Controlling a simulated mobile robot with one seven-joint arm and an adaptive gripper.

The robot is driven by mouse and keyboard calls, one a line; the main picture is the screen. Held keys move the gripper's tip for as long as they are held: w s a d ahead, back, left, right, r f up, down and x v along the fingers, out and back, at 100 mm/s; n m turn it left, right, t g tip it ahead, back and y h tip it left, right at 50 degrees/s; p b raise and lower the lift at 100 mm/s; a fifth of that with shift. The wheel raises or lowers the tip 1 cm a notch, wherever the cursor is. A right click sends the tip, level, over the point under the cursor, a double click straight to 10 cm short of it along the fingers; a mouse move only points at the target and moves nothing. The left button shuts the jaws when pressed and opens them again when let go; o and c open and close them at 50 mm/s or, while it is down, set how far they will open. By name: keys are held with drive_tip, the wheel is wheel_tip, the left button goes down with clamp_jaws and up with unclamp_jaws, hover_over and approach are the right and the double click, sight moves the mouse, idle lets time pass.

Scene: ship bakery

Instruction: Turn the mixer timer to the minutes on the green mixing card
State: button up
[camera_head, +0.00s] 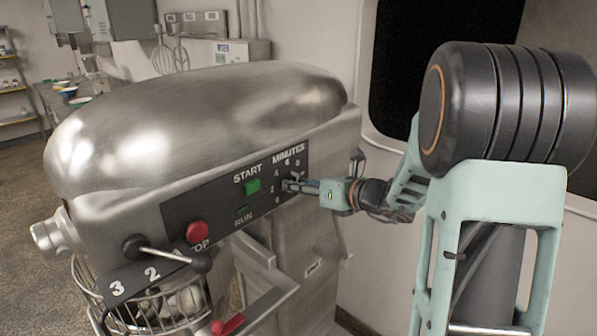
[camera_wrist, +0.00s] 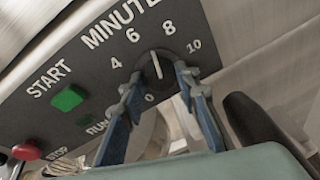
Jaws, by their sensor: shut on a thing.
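The mixer timer (camera_head: 287,184) is a dial under the word MINUTES on the mixer's dark control panel. In the wrist view its round black knob (camera_wrist: 156,66) has a white pointer line that points up between 6 and 8. Marks 0, 4, 6, 8 and 10 show; the 2 is hidden behind a finger. My gripper (camera_head: 294,184) reaches in from the right. In the wrist view its blue fingers (camera_wrist: 158,77) stand on either side of the knob and are shut on it. I cannot make out a green mixing card in either view.
The panel also has a green START button (camera_head: 252,187), a RUN lamp and a red STOP button (camera_head: 197,232). A speed lever (camera_head: 170,252) sticks out below. The wire bowl guard (camera_head: 150,310) is at the lower left. A wall with a dark window is behind my arm.

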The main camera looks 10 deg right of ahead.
drive_tip(key=m+p, duration=0.1)
drive_tip(key=r+m+y+p, duration=0.1)
drive_tip(key=p, duration=0.1)
drive_tip(key=shift+w+r+g, duration=0.1)
drive_tip(key=shift+w+g, duration=0.1)
drive_tip(key=shift+g, duration=0.1)
drive_tip(key=m+p, duration=0.2)
drive_tip(key=p, duration=0.1)
drive_tip(key=shift+f+y, duration=0.2)
drive_tip(key=shift+y, duration=0.2)
drive_tip(key=o, duration=1.2)
drive_tip(key=shift+w+f+g, duration=0.1)
drive_tip(key=shift+f+g, duration=0.05)
drive_tip(key=shift+g, duration=0.15)
drive_tip(key=shift+c, duration=0.2)
drive_tip(key=shift+f, duration=0.1)
drive_tip(key=shift+d+f, duration=0.1)
drive_tip(key=shift+f, duration=0.1)
drive_tip(key=shift+f, duration=0.1)
